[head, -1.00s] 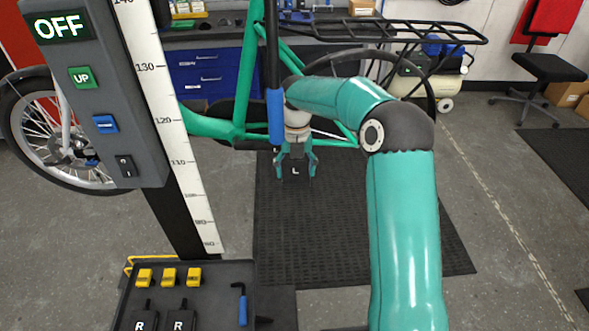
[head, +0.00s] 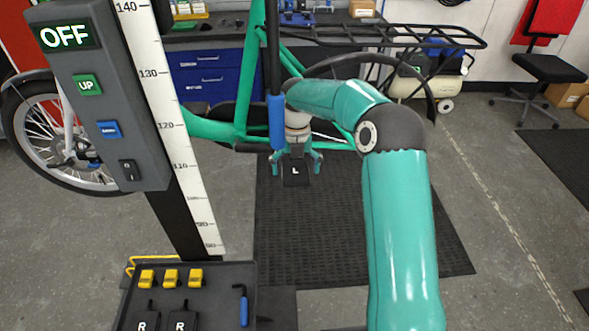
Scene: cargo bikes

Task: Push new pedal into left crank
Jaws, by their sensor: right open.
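The new pedal, a black block marked L (head: 296,173), is between the fingers of my right gripper (head: 297,165), in the middle of the head view. The gripper points down and its fingers are spread, with a gap on each side of the pedal. A dark bar that looks like the left crank (head: 252,147) runs along the low part of the green bike frame (head: 212,129) toward the gripper. Its end is hidden, so I cannot tell whether the pedal sits in it. My left gripper is not in view.
A control box (head: 103,100) reading OFF and a ruled post (head: 176,130) stand at the left. A dark tray (head: 215,290) below holds yellow pieces, pedals marked R and a blue-handled tool. A blue sleeve (head: 277,122) is close beside my right gripper. The black mat (head: 350,240) is clear.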

